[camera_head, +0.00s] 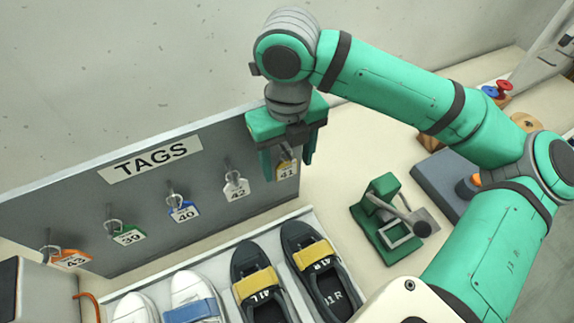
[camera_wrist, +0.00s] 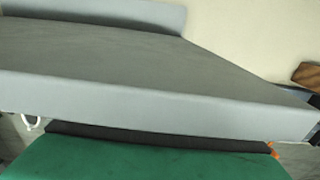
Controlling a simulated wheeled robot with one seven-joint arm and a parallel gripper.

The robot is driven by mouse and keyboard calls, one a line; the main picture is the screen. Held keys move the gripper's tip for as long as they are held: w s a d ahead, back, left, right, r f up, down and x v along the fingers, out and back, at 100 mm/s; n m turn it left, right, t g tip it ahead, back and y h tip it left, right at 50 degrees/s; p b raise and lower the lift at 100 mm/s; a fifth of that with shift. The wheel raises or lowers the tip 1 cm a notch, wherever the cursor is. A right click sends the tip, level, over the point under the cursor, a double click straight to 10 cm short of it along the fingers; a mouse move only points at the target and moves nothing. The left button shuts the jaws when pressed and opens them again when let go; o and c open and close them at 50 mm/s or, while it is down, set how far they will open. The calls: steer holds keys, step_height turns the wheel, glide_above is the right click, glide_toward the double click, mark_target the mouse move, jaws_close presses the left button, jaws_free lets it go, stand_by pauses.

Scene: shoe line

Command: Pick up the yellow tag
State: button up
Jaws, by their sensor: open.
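The yellow tag (camera_head: 288,171), marked 41, hangs at the right end of the grey tag board (camera_head: 70,205) in the head view. My gripper (camera_head: 287,163) is open in front of the board's right end. Its two green fingers point down, one on each side of the yellow tag, and partly cover its surroundings. I cannot tell whether they touch it. In the wrist view the tag does not show clearly; the board's grey top edge (camera_wrist: 150,100) crosses the picture above my green gripper body.
Tags 42 (camera_head: 237,189), 40 (camera_head: 183,212), 39 (camera_head: 128,234) and 43 (camera_head: 70,259) hang leftward on hooks. A tray (camera_head: 325,225) of shoes lies in front. A green stand (camera_head: 383,212) stands right of it, with clear tabletop between stand and board.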

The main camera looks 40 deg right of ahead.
steer(key=shift+w+a+f, duration=0.1)
steer(key=shift+f, duration=0.9)
steer(key=c, duration=1.1)
steer(key=shift+r, duration=0.15)
